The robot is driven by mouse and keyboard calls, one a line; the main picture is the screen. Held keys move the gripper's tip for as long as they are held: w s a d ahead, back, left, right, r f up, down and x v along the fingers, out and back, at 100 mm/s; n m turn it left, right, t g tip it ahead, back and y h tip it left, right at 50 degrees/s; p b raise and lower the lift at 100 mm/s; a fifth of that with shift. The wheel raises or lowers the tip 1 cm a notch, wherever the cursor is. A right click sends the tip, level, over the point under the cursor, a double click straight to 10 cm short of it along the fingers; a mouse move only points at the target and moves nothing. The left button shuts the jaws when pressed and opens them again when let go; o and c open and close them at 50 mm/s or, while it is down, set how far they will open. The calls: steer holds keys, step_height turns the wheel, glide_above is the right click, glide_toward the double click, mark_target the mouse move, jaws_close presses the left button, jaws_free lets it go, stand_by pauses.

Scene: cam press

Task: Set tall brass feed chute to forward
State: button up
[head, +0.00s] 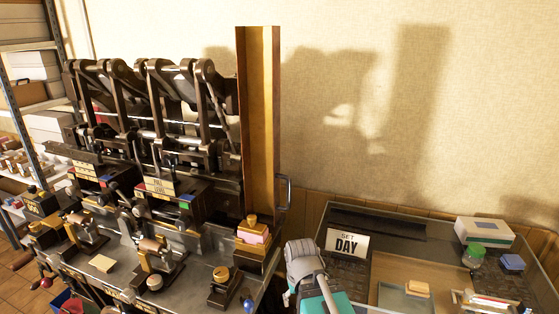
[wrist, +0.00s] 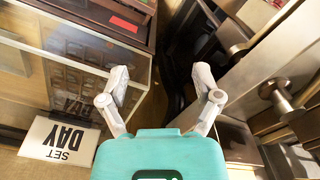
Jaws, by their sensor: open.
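The tall brass feed chute (head: 262,120) stands upright at the right end of the dark cam press, with its open channel showing. A curved metal handle (head: 285,191) sits low beside its right edge. My gripper shows in the wrist view (wrist: 161,82) with its two pale fingers apart and nothing between them. In the head view its teal body is low in the picture, right of and below the chute, apart from it. The fingertips are hard to make out there. I cannot name the chute surely in the wrist view.
The cam press (head: 150,130) fills the left. A glass-topped case (head: 400,255) on the right holds a "SET DAY" card (head: 347,243), also in the wrist view (wrist: 62,138). Metal rods and knobs (wrist: 275,92) lie close right of my fingers.

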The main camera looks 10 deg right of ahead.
steer(key=shift+w, duration=0.1)
steer(key=c, duration=0.3)
steer(key=n+t+y+p, duration=0.3)
steer(key=n+t+y, duration=0.3)
steer(key=n+y, duration=0.95)
glide_toward(288, 205)
steer(key=d+r+m+y, duration=0.1)
steer(key=d+r+y, duration=0.1)
steer(key=d+r, duration=0.15)
steer(key=shift+c, duration=0.2)
steer(key=shift+d+f+h, duration=0.25)
steer(key=shift+d+f, duration=0.05)
steer(key=shift+f, duration=0.1)
steer(key=shift+a, duration=0.15)
steer(key=x, duration=1.3)
steer(key=shift+a, duration=0.3)
